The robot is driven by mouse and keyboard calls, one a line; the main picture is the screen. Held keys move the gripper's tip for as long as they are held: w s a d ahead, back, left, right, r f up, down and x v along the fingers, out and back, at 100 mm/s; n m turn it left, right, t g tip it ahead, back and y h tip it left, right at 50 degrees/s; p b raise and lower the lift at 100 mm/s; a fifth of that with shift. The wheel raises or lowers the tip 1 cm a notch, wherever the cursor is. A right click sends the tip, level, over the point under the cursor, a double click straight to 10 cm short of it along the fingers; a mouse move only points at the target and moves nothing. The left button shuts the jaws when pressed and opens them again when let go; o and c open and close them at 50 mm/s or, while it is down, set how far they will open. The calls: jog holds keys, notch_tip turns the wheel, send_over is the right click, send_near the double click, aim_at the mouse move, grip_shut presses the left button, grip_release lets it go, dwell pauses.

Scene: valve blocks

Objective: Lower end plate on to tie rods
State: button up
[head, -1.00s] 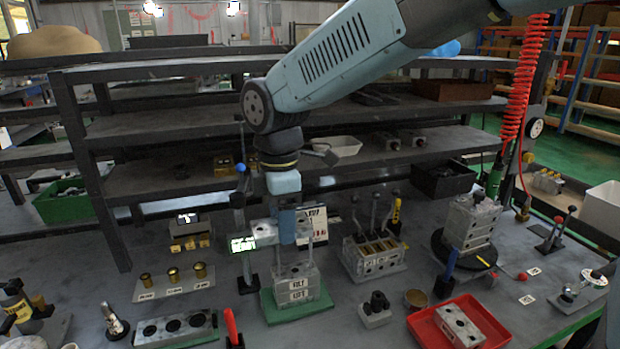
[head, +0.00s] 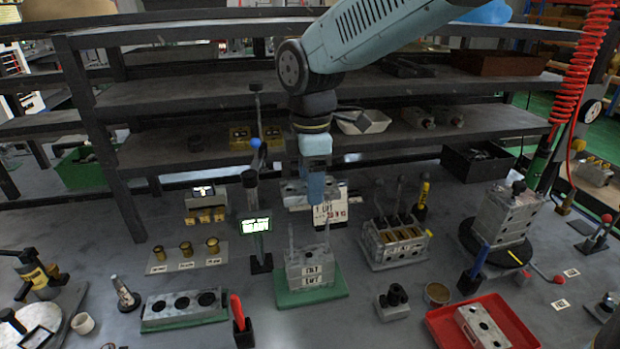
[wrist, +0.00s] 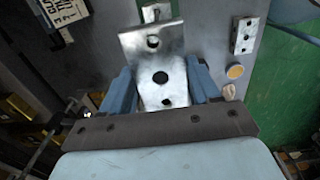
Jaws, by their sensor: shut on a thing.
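The grey end plate (wrist: 162,82) with dark holes is between the two blue fingers of my gripper (wrist: 161,92) in the wrist view. In the head view my gripper (head: 316,200) is shut on the plate (head: 293,190), above the valve block stack (head: 310,269). The stack stands on a green base (head: 312,297) and carries white labels. Thin upright tie rods (head: 291,236) rise from its top. The plate appears apart from the rods, above their tips. Whether its holes line up with the rods I cannot tell.
A post with a lit green display (head: 254,226) stands close left of the stack. A lever valve block (head: 393,243) is to the right, and a red tray (head: 432,321) at front right. A holed block (head: 183,307) lies front left. Dark shelves (head: 215,108) stand behind.

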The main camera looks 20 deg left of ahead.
send_over(310, 254)
jog(key=shift+f, duration=2.7)
jog(key=shift+f, duration=5.2)
